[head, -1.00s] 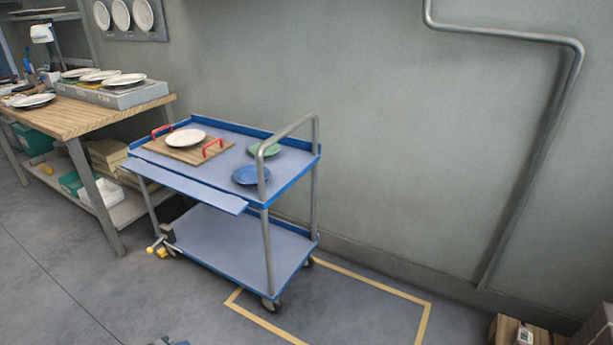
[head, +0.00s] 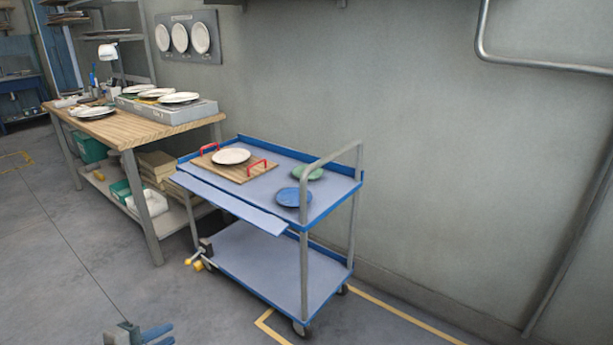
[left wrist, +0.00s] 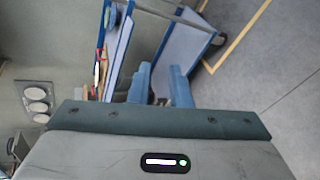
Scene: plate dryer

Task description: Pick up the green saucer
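The green saucer (head: 310,174) lies on the top shelf of the blue cart (head: 256,198), at its right end near the back edge. The cart's metal handle rail passes in front of part of it. A blue saucer (head: 292,197) lies just in front of it. My left gripper (head: 146,334) is at the bottom edge of the head view, low over the floor and well short of the cart. In the left wrist view its two blue fingers (left wrist: 162,88) stand apart with nothing held between them. My right gripper is in neither view.
A wooden tray (head: 260,176) with red handles holds a white plate (head: 231,156) on the cart. The cart's metal handle rail (head: 333,157) rises at its right end. A wooden workbench (head: 126,129) with plates stands left. Floor in front is clear.

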